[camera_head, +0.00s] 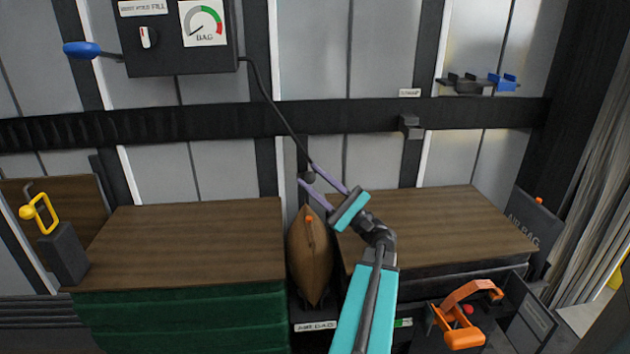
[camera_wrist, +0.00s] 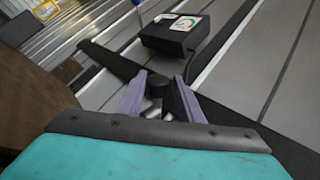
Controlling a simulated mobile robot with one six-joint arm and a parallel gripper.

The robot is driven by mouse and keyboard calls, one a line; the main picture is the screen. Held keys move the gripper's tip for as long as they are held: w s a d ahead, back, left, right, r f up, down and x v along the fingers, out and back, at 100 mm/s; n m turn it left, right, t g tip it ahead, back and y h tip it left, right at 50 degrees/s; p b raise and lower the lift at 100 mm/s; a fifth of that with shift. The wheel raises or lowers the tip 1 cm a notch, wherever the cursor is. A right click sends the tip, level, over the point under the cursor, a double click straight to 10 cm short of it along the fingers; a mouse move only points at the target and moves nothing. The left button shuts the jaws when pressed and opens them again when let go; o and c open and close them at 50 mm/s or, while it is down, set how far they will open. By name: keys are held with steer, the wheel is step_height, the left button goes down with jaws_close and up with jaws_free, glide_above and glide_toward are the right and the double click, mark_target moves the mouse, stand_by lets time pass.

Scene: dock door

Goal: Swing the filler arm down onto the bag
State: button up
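A thin black line (camera_head: 276,105), which looks like the filler arm or its hose, runs from the wall box down to my gripper. A dark round head (camera_head: 308,178) is at its lower end, between my gripper's (camera_head: 306,174) purple fingers. In the wrist view the dark head (camera_wrist: 157,88) sits between the spread fingertips (camera_wrist: 160,82); I cannot tell whether both press on it. The brown bag (camera_head: 310,262) stands upright between the two wooden-topped loads, with an orange valve (camera_head: 309,218) near its top. The head is above the bag, apart from it.
The black box (camera_head: 180,58) with dial and knob is on the wall, a blue-handled lever (camera_head: 82,49) at its left. Wooden-topped loads flank the bag, left (camera_head: 190,240) and right (camera_head: 450,225). An orange tool (camera_head: 465,312) is in a bin at lower right.

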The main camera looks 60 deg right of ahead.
steer(key=shift+d, duration=0.1)
stand_by(0.3)
steer(key=s+d+f, duration=0.1)
steer(key=s+d, duration=0.1)
steer(key=s, duration=1.2)
steer(key=shift+s+d+f, duration=0.15)
steer(key=shift+d+f, duration=0.05)
steer(key=shift+f, duration=0.1)
stand_by(0.3)
